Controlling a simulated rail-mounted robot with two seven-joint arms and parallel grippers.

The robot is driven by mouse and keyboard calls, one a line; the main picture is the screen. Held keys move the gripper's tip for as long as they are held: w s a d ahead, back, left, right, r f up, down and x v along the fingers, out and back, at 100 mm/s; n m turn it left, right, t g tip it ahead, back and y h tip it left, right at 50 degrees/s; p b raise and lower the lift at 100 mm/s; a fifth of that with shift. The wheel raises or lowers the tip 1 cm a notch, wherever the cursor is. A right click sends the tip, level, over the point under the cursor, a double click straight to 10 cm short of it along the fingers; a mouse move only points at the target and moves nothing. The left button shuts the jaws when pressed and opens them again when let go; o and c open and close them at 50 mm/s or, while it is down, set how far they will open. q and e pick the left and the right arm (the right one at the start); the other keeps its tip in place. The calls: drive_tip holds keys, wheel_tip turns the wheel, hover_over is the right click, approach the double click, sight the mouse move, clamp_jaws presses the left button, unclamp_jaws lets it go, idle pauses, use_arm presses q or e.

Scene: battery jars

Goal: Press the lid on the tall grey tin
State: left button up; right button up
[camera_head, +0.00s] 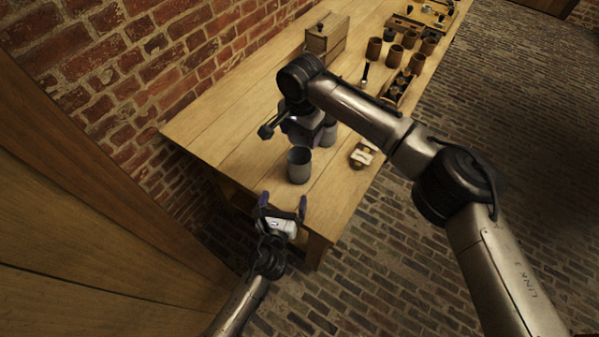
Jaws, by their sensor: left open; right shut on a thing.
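A grey tin (299,167) stands upright near the front end of the bench. Its top looks dark, and I cannot tell whether a lid sits in it. A second grey tin (329,134) stands behind it to the right, partly hidden by my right gripper, and I cannot tell which is taller. My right gripper (304,124) is above and behind the front tin, shut on a dark stick-like tool with a thick head (266,131) that sticks out to the left. My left gripper (283,204) is open and empty, in front of the front tin at the bench's near edge.
A wooden box (326,38), several brown jars (393,56) and a wooden rack (398,88) stand farther back. The bench (222,120) is clear on the left, beside the brick wall.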

use_arm(q)
drive_tip(key=shift+w+d+f+m+h, duration=0.1)
drive_tip(key=shift+w+d+m+h, duration=0.15)
drive_tip(key=shift+d+m+h, duration=0.6)
use_arm(e)
drive_tip(key=shift+w+a+f, duration=0.15)
drive_tip(key=shift+a+f, duration=0.2)
use_arm(q)
drive_tip(key=shift+a+y, duration=0.2)
drive_tip(key=shift+y, duration=0.15)
approach(302, 155)
drive_tip(key=x, duration=0.5)
drive_tip(key=shift+w, duration=0.15)
drive_tip(key=shift+x, duration=0.85)
drive_tip(key=c, duration=1.3)
drive_tip(key=shift+c, duration=0.2)
use_arm(e)
drive_tip(key=shift+f, duration=2.55)
